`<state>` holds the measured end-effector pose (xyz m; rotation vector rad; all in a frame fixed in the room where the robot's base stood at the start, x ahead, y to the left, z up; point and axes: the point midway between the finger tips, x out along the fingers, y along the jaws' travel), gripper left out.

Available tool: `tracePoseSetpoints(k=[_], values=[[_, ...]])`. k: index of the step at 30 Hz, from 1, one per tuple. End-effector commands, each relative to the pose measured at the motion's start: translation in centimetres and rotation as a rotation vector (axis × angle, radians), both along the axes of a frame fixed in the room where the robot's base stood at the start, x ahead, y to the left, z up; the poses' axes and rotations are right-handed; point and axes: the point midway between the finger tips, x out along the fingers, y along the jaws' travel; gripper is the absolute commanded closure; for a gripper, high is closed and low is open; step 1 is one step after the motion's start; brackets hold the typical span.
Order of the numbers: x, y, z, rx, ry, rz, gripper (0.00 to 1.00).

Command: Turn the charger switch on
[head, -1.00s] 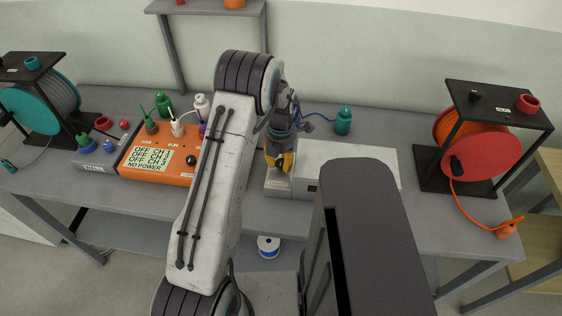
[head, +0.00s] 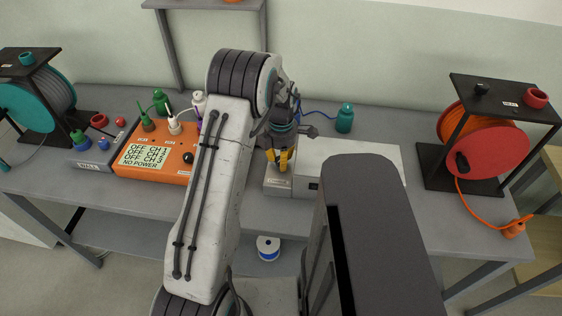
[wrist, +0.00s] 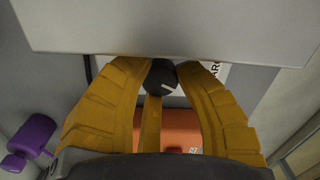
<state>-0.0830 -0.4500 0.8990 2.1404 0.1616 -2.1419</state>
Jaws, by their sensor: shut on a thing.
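The charger is a pale grey box (head: 350,163) on the bench, with a lower grey front part (head: 277,187) carrying a small label. In the wrist view a dark round knob (wrist: 162,76) with a short white mark sits between my yellow fingertips, beside a partly hidden white label (wrist: 214,70) with black letters. I take this knob to be the charger switch. My gripper (head: 280,168) points down over the front part and is shut on the knob. In the head view the fingers hide the knob.
An orange unit (head: 183,165) to the left has a display reading OFF for its channels and NO POWER. A teal bottle (head: 344,118) stands behind the charger. An orange cable reel (head: 490,150) stands at right. A purple object (wrist: 35,135) shows in the wrist view.

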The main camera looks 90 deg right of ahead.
Motion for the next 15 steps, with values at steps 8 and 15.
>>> tracePoseSetpoints(k=[8, 15], values=[[0.03, 0.15, -0.24, 0.005, -0.001, -0.069, 1.00], [0.04, 0.16, -0.21, 0.006, -0.002, -0.077, 1.00]])
